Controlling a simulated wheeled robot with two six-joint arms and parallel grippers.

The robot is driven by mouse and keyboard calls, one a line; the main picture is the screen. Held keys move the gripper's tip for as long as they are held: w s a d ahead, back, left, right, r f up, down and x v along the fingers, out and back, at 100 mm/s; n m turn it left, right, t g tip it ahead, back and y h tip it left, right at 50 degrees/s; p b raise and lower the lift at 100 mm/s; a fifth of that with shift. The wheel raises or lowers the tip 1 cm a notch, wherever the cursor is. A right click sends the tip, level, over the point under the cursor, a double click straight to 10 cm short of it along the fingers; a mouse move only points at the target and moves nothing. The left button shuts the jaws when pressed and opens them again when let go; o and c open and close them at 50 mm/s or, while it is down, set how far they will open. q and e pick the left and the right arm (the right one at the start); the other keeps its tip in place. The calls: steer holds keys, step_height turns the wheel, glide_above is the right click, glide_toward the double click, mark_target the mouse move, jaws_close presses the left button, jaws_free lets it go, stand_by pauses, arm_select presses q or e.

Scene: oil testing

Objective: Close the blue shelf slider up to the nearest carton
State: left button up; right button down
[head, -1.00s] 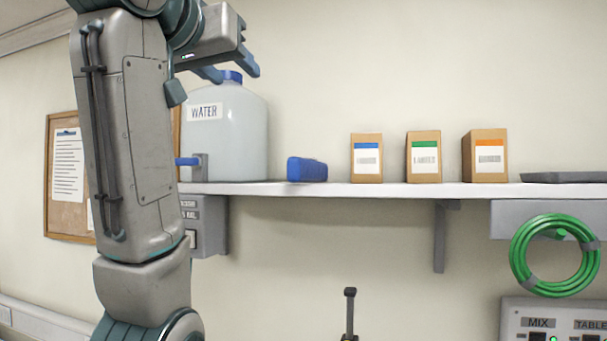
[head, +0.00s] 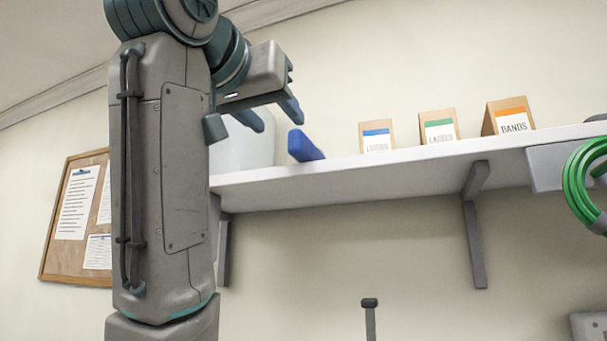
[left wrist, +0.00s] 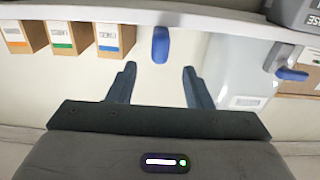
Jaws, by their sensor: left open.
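The blue slider (head: 304,146) sits on the white shelf (head: 350,172), left of the cartons. A clear gap of shelf lies between it and the nearest carton (head: 376,138), which has a blue stripe. My left gripper (head: 280,121) is open and empty, just left of the slider and near its top in the head view. In the left wrist view, which looks inverted, the slider (left wrist: 160,45) lies ahead of the gap between my open fingers (left wrist: 159,80), apart from both. My right gripper is not in view.
A green-striped carton (head: 438,128) and an orange-striped carton (head: 508,117) stand farther right. The water jug (head: 240,150) is partly hidden behind my left arm; it shows better in the left wrist view (left wrist: 240,75). A green hose (head: 578,185) hangs at right.

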mark_target(301, 161)
arm_select(q)
steer(key=p+x, duration=0.3)
steer(key=x, duration=0.6)
steer(key=shift+w+d+r, duration=0.1)
steer(key=shift+w+d, duration=0.05)
steer(key=shift+w, duration=0.1)
steer(key=shift+w+d, duration=0.15)
steer(key=shift+w, duration=0.35)
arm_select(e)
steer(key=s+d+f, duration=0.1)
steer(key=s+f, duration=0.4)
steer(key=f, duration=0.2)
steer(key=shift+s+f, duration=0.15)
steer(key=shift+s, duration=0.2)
arm_select(q)
jaws_close()
